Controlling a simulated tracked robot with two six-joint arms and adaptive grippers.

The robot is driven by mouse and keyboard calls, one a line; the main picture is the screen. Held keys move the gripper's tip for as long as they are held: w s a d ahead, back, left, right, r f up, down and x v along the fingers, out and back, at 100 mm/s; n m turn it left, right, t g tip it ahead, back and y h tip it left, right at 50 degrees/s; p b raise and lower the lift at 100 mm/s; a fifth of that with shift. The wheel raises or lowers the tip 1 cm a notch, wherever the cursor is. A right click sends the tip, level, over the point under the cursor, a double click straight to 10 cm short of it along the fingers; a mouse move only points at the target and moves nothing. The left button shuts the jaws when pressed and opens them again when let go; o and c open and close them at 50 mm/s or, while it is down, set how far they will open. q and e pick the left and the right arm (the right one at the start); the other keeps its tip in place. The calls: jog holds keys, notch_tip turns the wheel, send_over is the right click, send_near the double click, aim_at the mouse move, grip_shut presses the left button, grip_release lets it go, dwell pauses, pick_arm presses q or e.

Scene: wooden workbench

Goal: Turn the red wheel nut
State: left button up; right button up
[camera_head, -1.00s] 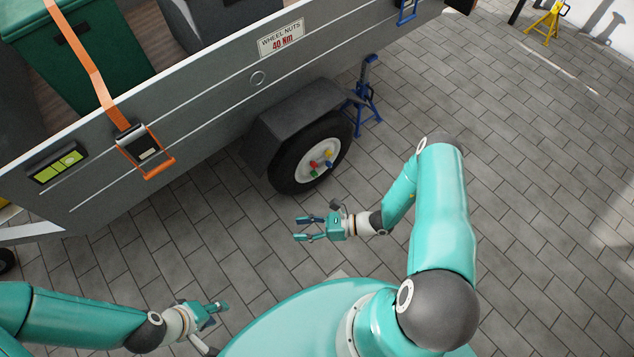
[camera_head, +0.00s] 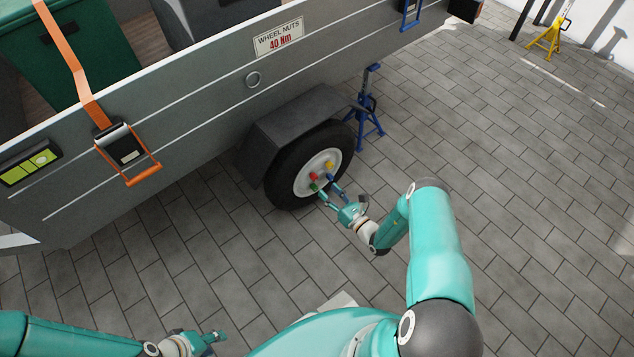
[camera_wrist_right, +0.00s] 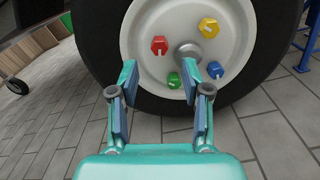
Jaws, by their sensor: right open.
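The red wheel nut (camera_wrist_right: 159,45) sits at the upper left of the white wheel hub in the right wrist view. It also shows in the head view (camera_head: 313,176). Yellow (camera_wrist_right: 208,27), blue (camera_wrist_right: 215,69) and green (camera_wrist_right: 174,80) nuts share the hub around a grey centre cap (camera_wrist_right: 187,52). My right gripper (camera_head: 327,194) is open and empty in front of the wheel's lower part. In the right wrist view its fingertips (camera_wrist_right: 158,76) stand below the red nut, with the green nut between them in the picture. My left gripper (camera_head: 216,338) is low at the left, away from the wheel; its jaws are unclear.
The black tyre (camera_head: 285,190) sits under a dark mudguard (camera_head: 290,122) on the grey trailer (camera_head: 190,125). A blue jack stand (camera_head: 369,115) stands right behind the wheel. An orange strap buckle (camera_head: 128,155) hangs on the trailer side.

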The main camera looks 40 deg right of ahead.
aim_at(316, 178)
jog(key=w, duration=0.2)
jog(key=w+b, duration=0.1)
jog(key=w, duration=0.3)
jog(key=shift+w+a, duration=0.25)
jog(key=shift+w, duration=0.15)
